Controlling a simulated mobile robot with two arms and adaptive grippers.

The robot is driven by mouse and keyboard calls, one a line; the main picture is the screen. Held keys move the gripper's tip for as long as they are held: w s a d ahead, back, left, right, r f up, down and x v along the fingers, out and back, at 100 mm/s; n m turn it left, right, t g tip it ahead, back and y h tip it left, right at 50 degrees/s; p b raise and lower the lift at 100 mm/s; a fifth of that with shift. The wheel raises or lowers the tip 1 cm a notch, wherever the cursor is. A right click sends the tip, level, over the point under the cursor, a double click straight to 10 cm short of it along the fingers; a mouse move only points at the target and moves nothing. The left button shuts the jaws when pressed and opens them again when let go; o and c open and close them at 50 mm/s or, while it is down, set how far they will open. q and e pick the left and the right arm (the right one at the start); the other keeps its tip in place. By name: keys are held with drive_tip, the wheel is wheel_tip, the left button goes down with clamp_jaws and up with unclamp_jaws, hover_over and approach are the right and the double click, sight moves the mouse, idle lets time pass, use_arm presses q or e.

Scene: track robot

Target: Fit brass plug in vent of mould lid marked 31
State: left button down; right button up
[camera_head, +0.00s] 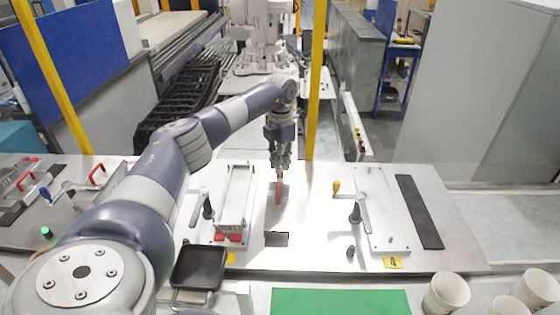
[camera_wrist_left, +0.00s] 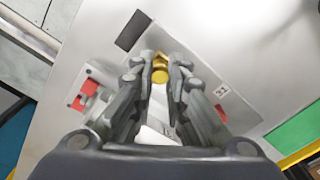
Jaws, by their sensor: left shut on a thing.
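My left gripper (camera_head: 280,172) reaches in over the middle of the metal table, pointing down. In the left wrist view, its fingers (camera_wrist_left: 160,82) are closed around a small yellow-gold piece, the brass plug (camera_wrist_left: 160,74), at their tips. The plug cannot be made out in the head view. A thin red upright shape (camera_head: 279,188) shows just below the fingers there. In the wrist view a pale surface with small dark marks (camera_wrist_left: 168,130) lies between the fingers, and a small label (camera_wrist_left: 222,92) lies to their right. I cannot read a 31 on either. My right gripper is not in view.
A clamp fixture (camera_head: 235,205) with red pads stands left of the gripper; another plate (camera_head: 381,215) with a yellow tag marked 4 lies right. A small dark plate (camera_head: 276,239), a black tray (camera_head: 200,267), a green mat (camera_head: 340,303) and white cups (camera_head: 446,293) are nearer.

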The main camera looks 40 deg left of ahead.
use_arm(q)
drive_tip(key=c, duration=1.5)
unclamp_jaws()
drive_tip(key=shift+r, duration=0.1)
wheel_tip(320, 180, up, 12)
drive_tip(key=shift+f, duration=0.1)
